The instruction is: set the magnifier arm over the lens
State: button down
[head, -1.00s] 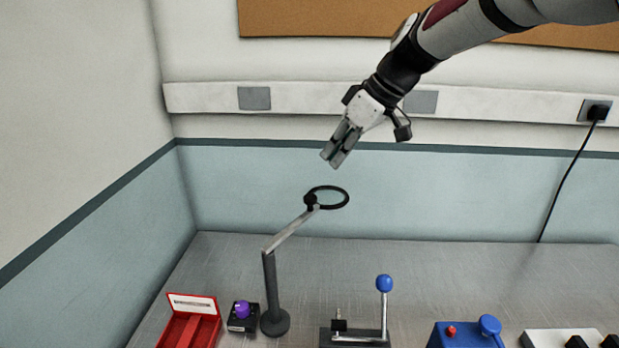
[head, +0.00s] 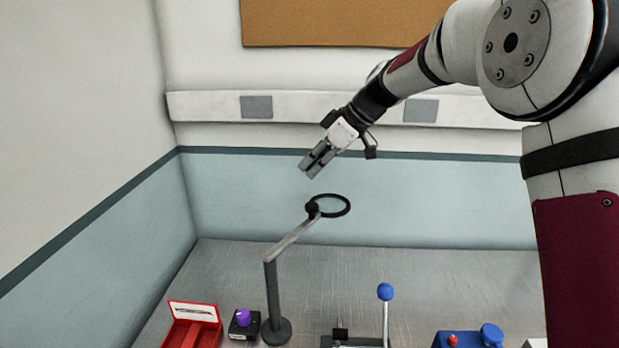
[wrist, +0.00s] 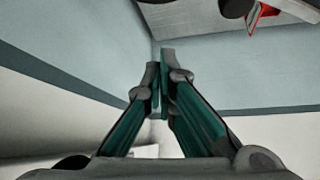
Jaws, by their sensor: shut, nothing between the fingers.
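The magnifier arm (head: 292,240) is a grey bar slanting up to the right from an upright post (head: 273,300) on a round dark base. It ends in a black ring (head: 332,206) with a dark knob at its left side. I cannot make out a separate lens. My gripper (head: 309,170) is shut and empty, up above the ring and slightly left of it in the head view, apart from it. In the wrist view my gripper's fingertips (wrist: 160,60) are close together with nothing between them.
On the metal bench (head: 410,285) stand a red open box (head: 191,312), a black block with a purple knob (head: 243,317), a blue-knobbed lever (head: 385,292) and a blue unit (head: 487,334). The wall lies behind. My arm covers the right side.

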jog(key=p+x, duration=0.2)
jog(key=x, duration=0.7)
jog(key=shift+s+d+p, duration=0.3)
jog(key=shift+d, duration=0.65)
jog(key=shift+s+d+p, duration=0.25)
jog(key=shift+s+d, duration=0.05)
jog(key=shift+d, duration=0.65)
jog(key=shift+d, duration=0.1)
